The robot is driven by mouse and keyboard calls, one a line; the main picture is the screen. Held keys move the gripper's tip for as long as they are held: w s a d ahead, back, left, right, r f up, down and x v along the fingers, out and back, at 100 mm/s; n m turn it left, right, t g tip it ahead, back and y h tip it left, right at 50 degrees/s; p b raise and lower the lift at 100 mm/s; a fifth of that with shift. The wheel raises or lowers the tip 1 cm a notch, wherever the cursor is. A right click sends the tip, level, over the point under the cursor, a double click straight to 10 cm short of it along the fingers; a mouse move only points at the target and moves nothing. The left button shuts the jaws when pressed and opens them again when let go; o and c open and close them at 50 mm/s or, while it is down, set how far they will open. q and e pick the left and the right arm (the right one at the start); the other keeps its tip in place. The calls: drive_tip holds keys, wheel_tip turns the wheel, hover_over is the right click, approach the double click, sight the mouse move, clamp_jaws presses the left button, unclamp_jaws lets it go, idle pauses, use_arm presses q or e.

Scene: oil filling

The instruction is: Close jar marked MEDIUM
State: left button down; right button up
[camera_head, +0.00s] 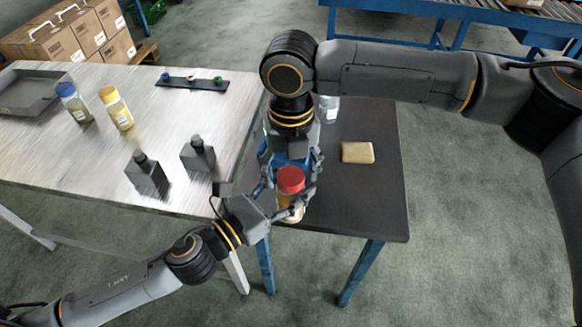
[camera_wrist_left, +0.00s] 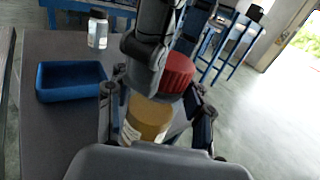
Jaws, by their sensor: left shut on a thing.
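A jar with yellowish contents (camera_wrist_left: 147,118) and a white label stands in my left gripper (camera_head: 280,205), which is shut on it near the dark table's front edge. A red lid (camera_head: 291,180) is at the jar's top end; in the left wrist view the red lid (camera_wrist_left: 178,74) lies in line with the tilted-looking jar. I cannot tell whether the lid sits on the jar or is held just above it. My right gripper (camera_head: 287,160) reaches down from above beside the lid; its fingertips are partly hidden. No word on the jar is readable.
A blue-lidded jar (camera_head: 74,103), a yellow-lidded jar (camera_head: 116,108) and two dark bottles stand on the light table (camera_head: 80,165). A sponge-like block (camera_head: 357,152) and a clear bottle (camera_head: 329,108) are on the dark table. A blue tray (camera_wrist_left: 70,82) is close by.

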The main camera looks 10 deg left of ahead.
drive_tip(key=c, duration=1.1)
drive_tip(key=o, duration=1.3)
drive_tip(key=shift+c, duration=0.2)
drive_tip(key=shift+r, duration=0.1)
drive_tip(key=shift+r, duration=2.2)
drive_tip(key=shift+o, duration=0.2)
drive_tip(key=o, duration=0.5)
